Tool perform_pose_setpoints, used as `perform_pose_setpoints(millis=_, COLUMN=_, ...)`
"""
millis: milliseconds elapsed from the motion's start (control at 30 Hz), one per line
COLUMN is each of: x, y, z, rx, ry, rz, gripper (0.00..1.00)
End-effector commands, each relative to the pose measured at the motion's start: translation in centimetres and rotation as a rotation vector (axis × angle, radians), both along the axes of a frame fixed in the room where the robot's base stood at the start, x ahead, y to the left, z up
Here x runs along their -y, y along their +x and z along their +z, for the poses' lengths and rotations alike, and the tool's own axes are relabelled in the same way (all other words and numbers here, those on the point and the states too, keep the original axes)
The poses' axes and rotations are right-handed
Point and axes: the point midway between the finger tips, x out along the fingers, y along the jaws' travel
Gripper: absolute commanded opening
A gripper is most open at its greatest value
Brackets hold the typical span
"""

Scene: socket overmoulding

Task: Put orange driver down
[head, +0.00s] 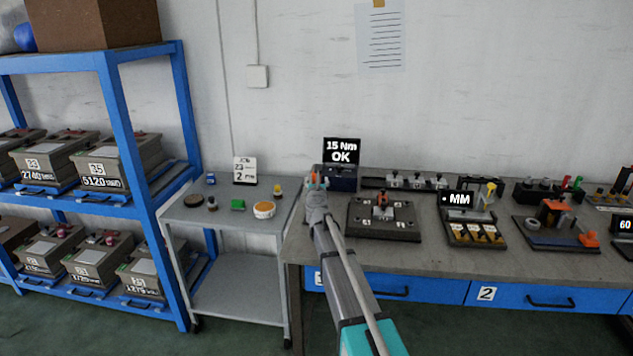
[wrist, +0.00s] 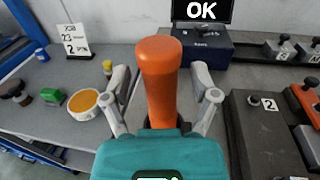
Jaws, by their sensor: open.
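The orange driver (wrist: 160,80) stands between the fingers of my gripper (wrist: 162,88) in the wrist view, its handle pointing away towards the box with the display. A gap shows on each side between handle and fingers, so my gripper is open around it and not clamping it. In the head view my gripper (head: 318,184) is at the left end of the workbench, in front of the dark blue box (head: 341,178) whose display (head: 342,151) reads "15 Nm OK". Only bits of orange show there. The driver's lower end and what supports it are hidden.
A dark fixture plate (head: 362,230) lies close right of my arm, with more fixtures further right. A blue rack (head: 115,110) stands far left.

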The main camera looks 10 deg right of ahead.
Motion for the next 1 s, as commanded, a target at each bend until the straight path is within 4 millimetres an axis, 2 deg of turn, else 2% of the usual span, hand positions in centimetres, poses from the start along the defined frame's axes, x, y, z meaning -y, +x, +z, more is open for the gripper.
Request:
perform_pose_setpoints(millis=600, x=-1.5, y=-9.5, z=0.0, rx=0.000, ry=0.000, rz=0.001, gripper=0.77)
perform_pose_setpoints(millis=800, x=-1.7, y=-10.9, z=0.0, rx=0.000, ry=0.000, rz=0.000, gripper=0.77)
perform_pose_setpoints(millis=1000, x=-1.8, y=-11.2, z=0.0, rx=0.000, ry=0.000, rz=0.000, gripper=0.77)
